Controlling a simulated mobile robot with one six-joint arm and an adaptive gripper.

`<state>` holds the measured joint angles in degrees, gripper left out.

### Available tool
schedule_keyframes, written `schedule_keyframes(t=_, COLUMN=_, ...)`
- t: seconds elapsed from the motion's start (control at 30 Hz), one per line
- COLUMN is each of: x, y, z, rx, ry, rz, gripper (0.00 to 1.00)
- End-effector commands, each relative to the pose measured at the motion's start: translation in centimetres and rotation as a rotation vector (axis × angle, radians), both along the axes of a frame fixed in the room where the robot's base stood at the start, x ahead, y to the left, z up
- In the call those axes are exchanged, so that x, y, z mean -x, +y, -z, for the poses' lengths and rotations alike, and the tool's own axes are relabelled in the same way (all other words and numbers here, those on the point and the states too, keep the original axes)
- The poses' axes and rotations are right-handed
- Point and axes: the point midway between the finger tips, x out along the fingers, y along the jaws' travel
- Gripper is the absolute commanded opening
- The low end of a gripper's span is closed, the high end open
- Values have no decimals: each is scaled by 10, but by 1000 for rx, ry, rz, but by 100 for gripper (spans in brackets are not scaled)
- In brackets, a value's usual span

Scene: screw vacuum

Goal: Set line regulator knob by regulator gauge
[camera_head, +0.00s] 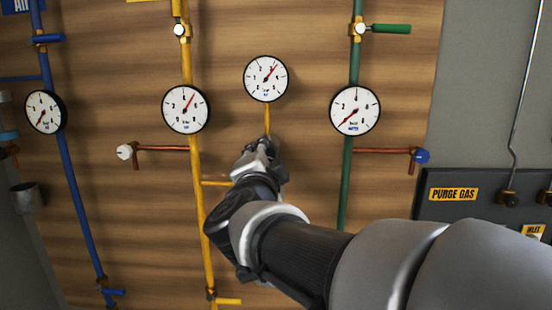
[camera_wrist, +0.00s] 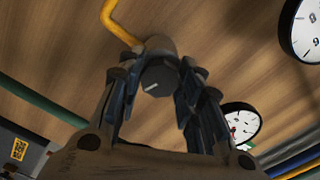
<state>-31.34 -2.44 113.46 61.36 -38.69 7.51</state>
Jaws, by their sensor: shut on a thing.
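The regulator gauge (camera_head: 265,78) is a white round dial with a black rim at the top of a short yellow pipe. Its red needle points up and to the right. My gripper (camera_head: 260,145) is below this gauge and hides the knob in the head view. In the wrist view, the line regulator knob (camera_wrist: 158,82) is dark grey with a white mark that lies slanted, near horizontal. My gripper (camera_wrist: 163,93) has its dark fingers around the knob, one on each side, shut on it.
A yellow pipe (camera_head: 198,220) with a gauge (camera_head: 186,109) runs left of my arm. A green pipe (camera_head: 350,165) with a gauge (camera_head: 355,110) runs to the right. A blue pipe (camera_head: 75,190) stands far left. A dark purge gas panel (camera_head: 440,205) is at the right.

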Motion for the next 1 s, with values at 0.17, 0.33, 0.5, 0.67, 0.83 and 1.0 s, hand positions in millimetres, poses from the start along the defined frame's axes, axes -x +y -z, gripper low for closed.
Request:
schedule_keyframes(t=0.17, x=0, y=0, z=0, rx=1, ry=-1, rz=0, gripper=42)
schedule_keyframes(t=0.33, x=0, y=0, z=0, rx=1, ry=-1, rz=0, gripper=54)
schedule_keyframes(t=0.5, x=0, y=0, z=0, rx=1, ry=0, rz=0, gripper=54)
schedule_keyframes(t=0.67, x=1, y=0, z=0, rx=1, ry=-1, rz=0, gripper=54)
schedule_keyframes(t=0.83, x=20, y=1, z=-1, rx=0, ry=-2, rz=-2, gripper=54)
schedule_keyframes(t=1.0, x=57, y=3, z=-1, rx=-1, ry=-2, rz=-5, gripper=54)
